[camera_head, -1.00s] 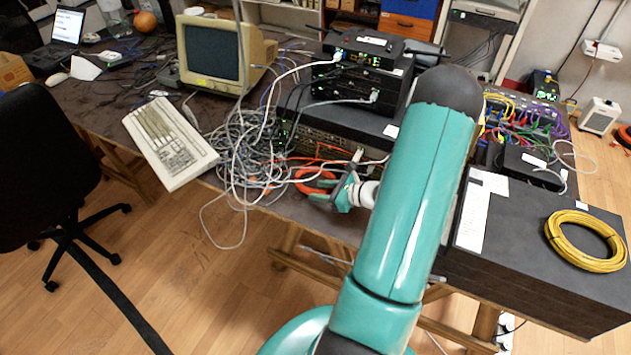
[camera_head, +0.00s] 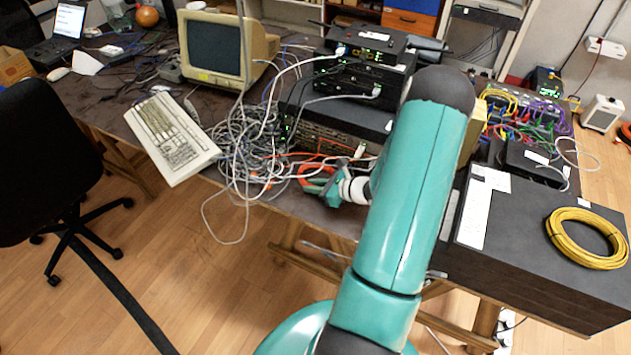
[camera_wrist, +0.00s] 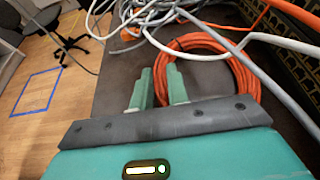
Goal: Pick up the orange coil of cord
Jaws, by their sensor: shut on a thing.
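The orange coil of cord (camera_wrist: 203,42) lies on the dark table beside the tangle of grey cables. In the head view the coil (camera_head: 308,181) is partly hidden behind my gripper (camera_head: 325,187). In the wrist view my gripper (camera_wrist: 160,85) has its two teal fingers at the coil's near left side. The right finger overlaps the coil's rim, and the fingers are shut on the cord with a narrow gap between them. The coil appears to rest at table level; I cannot tell whether it is lifted.
Grey and white cables (camera_wrist: 190,15) cross over and beside the coil. A rack unit (camera_head: 330,143) stands just behind it. A keyboard (camera_head: 170,137) is at the left and a yellow cord coil (camera_head: 556,240) lies on a black box at the right. The table's front edge is close.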

